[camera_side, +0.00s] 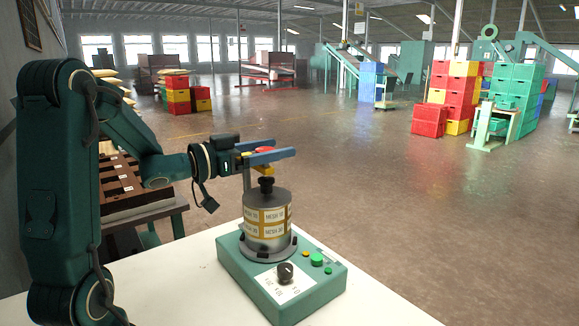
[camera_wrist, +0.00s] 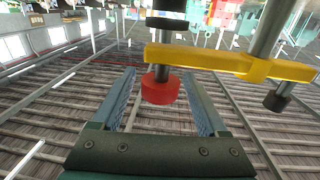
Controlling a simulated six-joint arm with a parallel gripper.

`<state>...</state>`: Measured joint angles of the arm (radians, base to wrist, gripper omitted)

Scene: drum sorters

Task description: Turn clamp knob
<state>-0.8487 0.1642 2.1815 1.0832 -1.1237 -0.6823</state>
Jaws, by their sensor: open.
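The clamp knob is red and round; in the wrist view the red knob (camera_wrist: 161,90) sits at one end of a yellow clamp bar (camera_wrist: 222,62), between my fingers and nearer the right one. In the side view the red knob (camera_side: 271,150) shows only in part, between the blue fingers. My gripper (camera_side: 276,154) is open and reaches level over the clamp; whether a finger touches the knob cannot be told. Below the bar, a black foot (camera_side: 266,184) stands on the lid of a grey sieve drum (camera_side: 267,218) with mesh labels.
The drum stands on a green control box (camera_side: 255,285) with a black dial (camera_side: 285,272) and a green button (camera_side: 316,259). A white table (camera_side: 375,300) carries it. A clamp post stands close beside my gripper. Free air lies to the right; stacked crates (camera_side: 445,95) are far off.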

